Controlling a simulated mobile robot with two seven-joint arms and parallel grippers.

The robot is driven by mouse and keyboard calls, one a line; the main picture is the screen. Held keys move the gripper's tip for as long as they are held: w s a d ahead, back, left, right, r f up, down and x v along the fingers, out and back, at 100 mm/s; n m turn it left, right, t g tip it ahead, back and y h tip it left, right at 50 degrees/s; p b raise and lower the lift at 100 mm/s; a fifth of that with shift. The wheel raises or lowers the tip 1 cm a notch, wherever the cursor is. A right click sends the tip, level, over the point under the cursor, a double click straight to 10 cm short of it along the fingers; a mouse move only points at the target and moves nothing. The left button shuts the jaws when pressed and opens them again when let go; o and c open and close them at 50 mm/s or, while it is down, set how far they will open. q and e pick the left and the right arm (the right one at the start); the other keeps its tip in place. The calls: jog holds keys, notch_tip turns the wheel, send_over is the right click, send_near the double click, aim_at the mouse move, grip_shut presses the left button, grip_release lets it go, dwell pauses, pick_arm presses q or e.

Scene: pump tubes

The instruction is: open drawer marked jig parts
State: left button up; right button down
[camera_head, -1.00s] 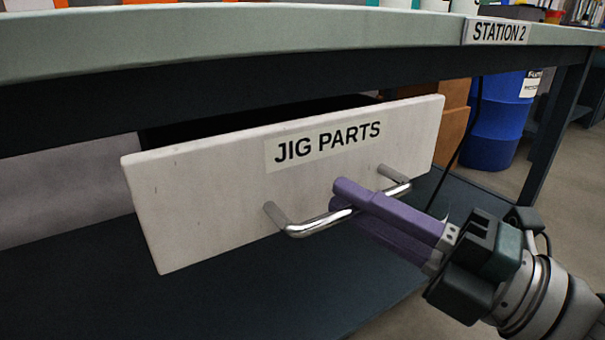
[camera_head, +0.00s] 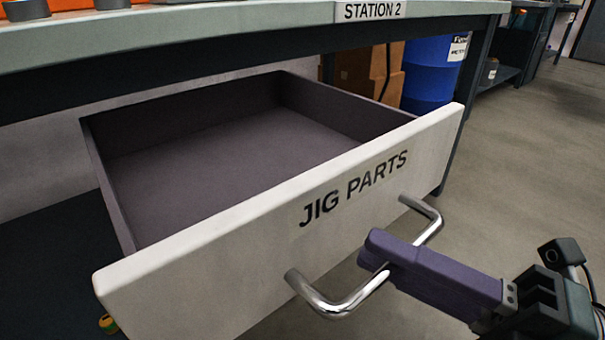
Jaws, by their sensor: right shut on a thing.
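The drawer marked JIG PARTS (camera_head: 200,290) stands well out from under the bench, with its white front towards me. Its dark inside (camera_head: 225,150) shows and looks empty. A chrome bar handle (camera_head: 340,305) sticks out from the front below the label (camera_head: 353,188). My right gripper (camera_head: 385,250) comes in from the lower right, with its purple fingers shut around the middle of the handle bar. My left gripper does not show.
The bench top (camera_head: 200,25) with the STATION 2 sign (camera_head: 370,11) runs above the drawer. A blue barrel (camera_head: 428,75) and cardboard boxes (camera_head: 362,72) stand behind at the right. The floor (camera_head: 530,150) at the right is clear.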

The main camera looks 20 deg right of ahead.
dwell(0.3)
jog(key=c, duration=0.9)
grip_release()
jog(key=v, duration=1)
jog(key=shift+w+p, duration=0.1)
jog(key=shift+p, duration=0.25)
